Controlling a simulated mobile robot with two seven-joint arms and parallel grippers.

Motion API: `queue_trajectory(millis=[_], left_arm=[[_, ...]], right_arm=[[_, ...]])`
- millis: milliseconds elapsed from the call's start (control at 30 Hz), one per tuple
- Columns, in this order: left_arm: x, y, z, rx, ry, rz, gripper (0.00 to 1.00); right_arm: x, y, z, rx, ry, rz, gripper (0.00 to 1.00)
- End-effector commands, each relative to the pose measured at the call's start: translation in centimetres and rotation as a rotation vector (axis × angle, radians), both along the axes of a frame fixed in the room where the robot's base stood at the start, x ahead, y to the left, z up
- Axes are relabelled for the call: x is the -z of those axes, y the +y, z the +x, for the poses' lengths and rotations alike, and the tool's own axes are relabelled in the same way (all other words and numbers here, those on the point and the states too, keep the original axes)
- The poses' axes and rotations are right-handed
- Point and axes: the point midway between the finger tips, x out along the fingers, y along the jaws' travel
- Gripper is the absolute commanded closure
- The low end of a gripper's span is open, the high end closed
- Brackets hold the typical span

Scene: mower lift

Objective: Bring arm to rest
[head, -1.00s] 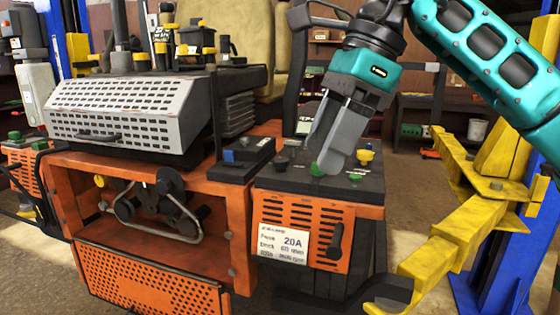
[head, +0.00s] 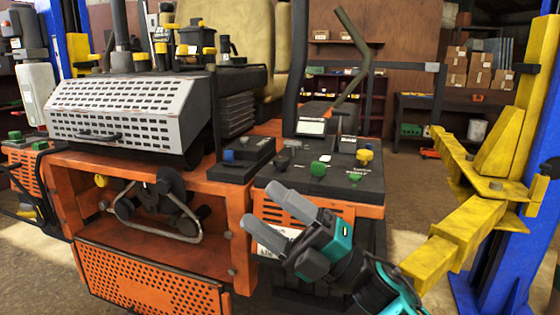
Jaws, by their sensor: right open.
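My right gripper (head: 277,218) is teal and black with grey fingers. It is open and empty, with a gap between the fingers. It is in front of the orange mower's right console (head: 330,190), below the console's top. Its fingers point up and left and hide most of the white label on the front panel. The console top carries a green knob (head: 318,169), a second green knob (head: 354,178), a yellow knob (head: 364,155) and a small display (head: 311,127). My left gripper is not in view.
The perforated grey guard (head: 120,112) and orange frame (head: 160,243) of the mower fill the left. A yellow lift arm (head: 450,245) and blue lift post (head: 520,240) stand at the right. Shelves with boxes (head: 480,66) are at the back. Some floor is clear behind the console.

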Motion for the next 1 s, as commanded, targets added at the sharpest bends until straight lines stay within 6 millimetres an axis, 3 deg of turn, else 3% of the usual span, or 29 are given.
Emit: queue_trajectory(millis=[200, 367, 467, 600, 700, 833, 1000], left_arm=[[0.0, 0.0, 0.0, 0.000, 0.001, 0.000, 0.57], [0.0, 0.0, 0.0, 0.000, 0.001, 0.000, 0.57], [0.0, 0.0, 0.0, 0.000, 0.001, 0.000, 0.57], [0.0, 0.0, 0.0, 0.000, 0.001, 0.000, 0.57], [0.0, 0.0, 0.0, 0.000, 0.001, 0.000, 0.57], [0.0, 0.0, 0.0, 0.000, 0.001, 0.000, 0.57], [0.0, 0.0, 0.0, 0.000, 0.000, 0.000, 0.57]], right_arm=[[8.5, -5.0, 2.3, 0.184, 0.518, 0.211, 0.33], [17.5, -9.4, 1.6, 0.339, 0.935, 0.354, 0.33], [23.8, -12.2, -0.6, 0.442, 1.197, 0.433, 0.33], [31.9, -15.5, -5.7, 0.581, 1.538, 0.527, 0.33], [36.0, -17.2, -9.6, 0.661, 1.726, 0.575, 0.33], [39.1, -18.4, -13.3, 0.731, 1.880, 0.612, 0.33], [40.3, -18.9, -15.1, 0.761, 1.948, 0.630, 0.33]])
